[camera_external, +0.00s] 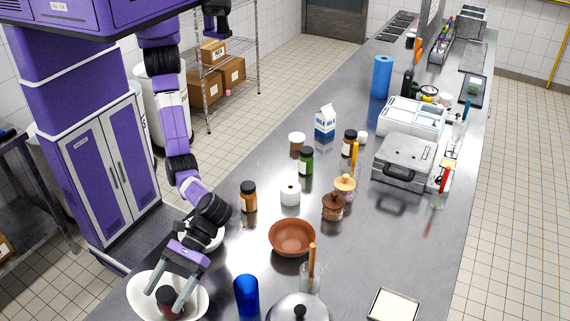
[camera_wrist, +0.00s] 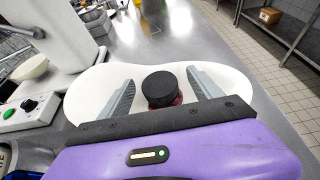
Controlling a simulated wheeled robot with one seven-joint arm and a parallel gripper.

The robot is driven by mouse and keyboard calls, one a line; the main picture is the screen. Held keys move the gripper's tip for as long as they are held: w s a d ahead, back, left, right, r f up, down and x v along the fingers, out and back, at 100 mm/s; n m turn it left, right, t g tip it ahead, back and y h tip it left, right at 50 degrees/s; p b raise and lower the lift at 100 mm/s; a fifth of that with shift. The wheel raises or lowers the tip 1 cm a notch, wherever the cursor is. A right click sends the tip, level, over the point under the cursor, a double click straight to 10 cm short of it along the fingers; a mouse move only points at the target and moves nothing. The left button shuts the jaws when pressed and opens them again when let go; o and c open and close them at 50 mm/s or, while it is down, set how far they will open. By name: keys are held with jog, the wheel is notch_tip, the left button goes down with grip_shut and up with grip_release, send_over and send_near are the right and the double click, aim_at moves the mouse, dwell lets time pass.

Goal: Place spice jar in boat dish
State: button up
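The spice jar (camera_external: 168,304), with a black lid and dark red body, stands inside the white oval boat dish (camera_external: 203,297) at the lower left of the external view. In the wrist view the jar (camera_wrist: 162,90) appears lid-up in the dish (camera_wrist: 242,86). My gripper (camera_external: 163,301) reaches down into the dish with one finger on each side of the jar. In the wrist view my gripper (camera_wrist: 160,77) is open, with small gaps between its fingers and the jar. The jar's base is hidden.
A blue cylinder (camera_external: 246,296), a pot lid (camera_external: 299,312) and a brown bowl (camera_external: 292,238) stand to the right. Several jars, including an amber one (camera_external: 249,198), stand farther back. A white appliance (camera_wrist: 50,40) is at the left in the wrist view.

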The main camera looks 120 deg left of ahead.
jog(key=shift+r, duration=0.15)
jog(key=shift+r+b, duration=0.35)
jog(key=v, duration=1.2)
jog(key=shift+a, duration=0.1)
